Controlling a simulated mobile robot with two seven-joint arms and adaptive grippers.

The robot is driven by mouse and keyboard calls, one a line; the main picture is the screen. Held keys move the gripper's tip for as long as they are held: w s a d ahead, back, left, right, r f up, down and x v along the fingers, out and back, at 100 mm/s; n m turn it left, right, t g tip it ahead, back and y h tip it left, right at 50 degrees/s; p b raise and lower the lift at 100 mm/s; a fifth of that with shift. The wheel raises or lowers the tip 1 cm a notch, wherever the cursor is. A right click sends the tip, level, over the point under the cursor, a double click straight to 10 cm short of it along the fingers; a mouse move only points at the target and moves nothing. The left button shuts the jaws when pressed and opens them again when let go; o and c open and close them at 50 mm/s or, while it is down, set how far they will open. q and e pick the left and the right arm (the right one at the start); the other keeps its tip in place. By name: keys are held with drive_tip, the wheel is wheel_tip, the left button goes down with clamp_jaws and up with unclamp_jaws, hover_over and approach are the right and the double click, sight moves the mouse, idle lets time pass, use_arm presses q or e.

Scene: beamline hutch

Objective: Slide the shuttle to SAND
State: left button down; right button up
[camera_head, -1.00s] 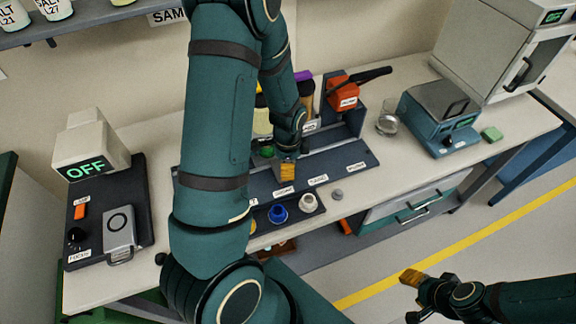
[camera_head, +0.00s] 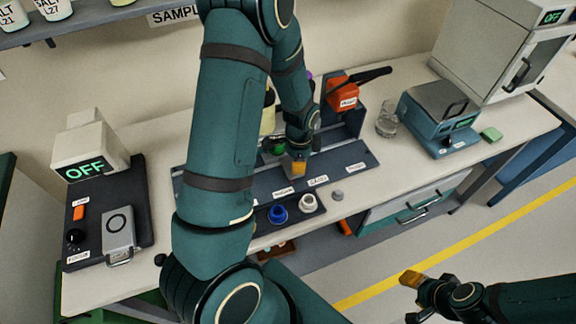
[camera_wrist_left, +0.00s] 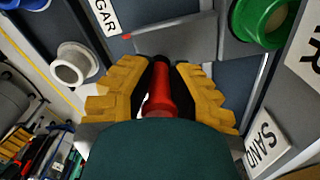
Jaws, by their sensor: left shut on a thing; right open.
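My left gripper (camera_head: 299,168) reaches down over the dark grey track board (camera_head: 345,160) on the bench. In the left wrist view its yellow fingers are shut on a red handle (camera_wrist_left: 160,92) with a dark end, which I take to be the shuttle's. The shuttle's body is mostly hidden by the gripper. The SAND label (camera_wrist_left: 267,145) is at lower right of the wrist view, and a label ending in GAR (camera_wrist_left: 104,15) at upper left. The handle is between them. My right gripper (camera_head: 412,279) is open and empty over the floor, away from the bench.
A blue ring (camera_head: 278,213) and a white ring (camera_head: 307,203) sit in front of the board. A red-orange device with a black lever (camera_head: 343,92) stands behind it. A glass (camera_head: 387,122) and a teal scale (camera_head: 438,120) are to the right, an OFF instrument (camera_head: 90,155) to the left.

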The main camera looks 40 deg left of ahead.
use_arm(q)
drive_tip(key=w+d, duration=0.1)
drive_tip(key=w, duration=0.1)
drive_tip(key=w+d, duration=0.1)
drive_tip(key=w, duration=0.1)
drive_tip(key=w+d, duration=0.1)
drive_tip(key=w, duration=0.1)
drive_tip(key=shift+w+d+f+b, duration=0.1)
drive_tip(key=shift+w+d+b, duration=0.2)
drive_tip(key=shift+w+b, duration=0.1)
drive_tip(key=c, duration=0.9)
unclamp_jaws()
wheel_tip(320, 180, up, 12)
